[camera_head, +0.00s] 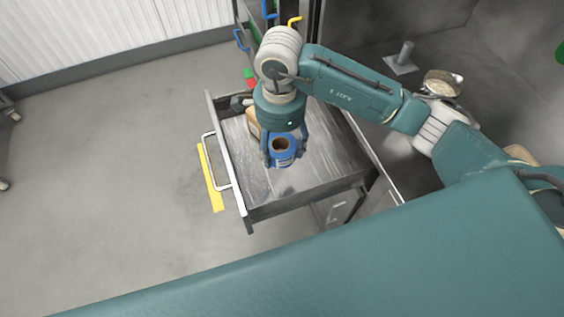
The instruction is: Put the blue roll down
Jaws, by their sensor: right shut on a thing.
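The blue roll (285,157), with a brown core facing up, is upright between the fingers of my right gripper (283,150). My right gripper is shut on the roll and points down over the open drawer (262,190). I cannot tell whether the roll touches the drawer floor. My left gripper is not in view.
A brown object (254,125) and a dark object (239,102) lie in the drawer's back left corner. The drawer has a white handle (211,163) on its left front. A metal bowl with rice (441,84) stands at the upper right. The drawer's near part is clear.

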